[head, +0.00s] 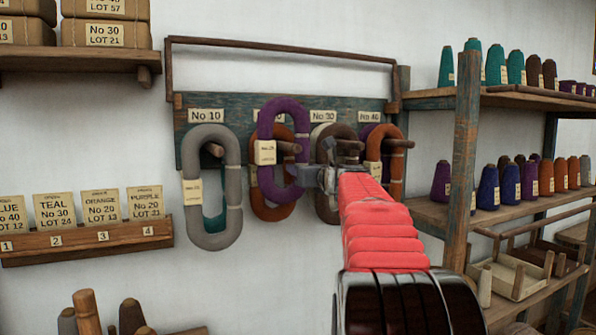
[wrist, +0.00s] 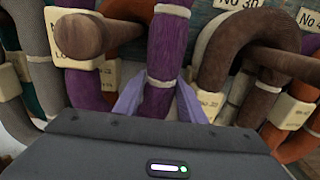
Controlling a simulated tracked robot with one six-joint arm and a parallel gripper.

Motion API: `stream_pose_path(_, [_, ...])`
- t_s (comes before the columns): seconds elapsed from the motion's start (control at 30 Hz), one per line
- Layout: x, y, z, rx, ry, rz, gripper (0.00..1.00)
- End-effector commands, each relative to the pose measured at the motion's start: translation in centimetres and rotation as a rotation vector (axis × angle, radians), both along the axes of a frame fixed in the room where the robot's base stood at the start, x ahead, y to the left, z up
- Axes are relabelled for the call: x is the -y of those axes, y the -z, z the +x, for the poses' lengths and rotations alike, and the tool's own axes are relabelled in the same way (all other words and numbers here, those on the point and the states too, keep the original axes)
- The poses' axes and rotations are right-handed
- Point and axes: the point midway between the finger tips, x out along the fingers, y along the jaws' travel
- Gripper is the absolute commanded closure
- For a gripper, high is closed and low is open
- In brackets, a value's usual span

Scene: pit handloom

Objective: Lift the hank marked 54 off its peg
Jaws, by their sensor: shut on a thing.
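A purple hank (head: 293,106) with a pale paper tag (head: 265,152) is in my gripper (head: 313,178), which is shut on its right strand. The tag is too small to read. The hank sits higher than its neighbours, in front of an orange-brown hank. A wooden peg (head: 291,148) shows within its loop and seems to pass through it. In the wrist view, my fingers (wrist: 157,98) close around the purple strand (wrist: 166,50), and the peg (wrist: 95,35) crosses in front of the left strand and tag.
A grey hank (head: 212,235) hangs at left under No 10, with teal behind it. A brown hank (head: 322,207) and an orange hank (head: 396,185) hang close on the right. A wooden rail (head: 280,46) runs above the pegs. Cone shelves stand at right.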

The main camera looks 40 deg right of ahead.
Motion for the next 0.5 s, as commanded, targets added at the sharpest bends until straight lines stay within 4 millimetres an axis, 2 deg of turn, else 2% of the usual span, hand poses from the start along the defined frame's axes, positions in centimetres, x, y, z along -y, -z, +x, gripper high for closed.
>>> stream_pose_path(0.23, [-0.9,-0.1,-3.2,0.002,0.002,0.0,0.9])
stream_pose_path(0.5, [-2.4,-0.2,-8.3,0.003,0.002,-0.001,0.9])
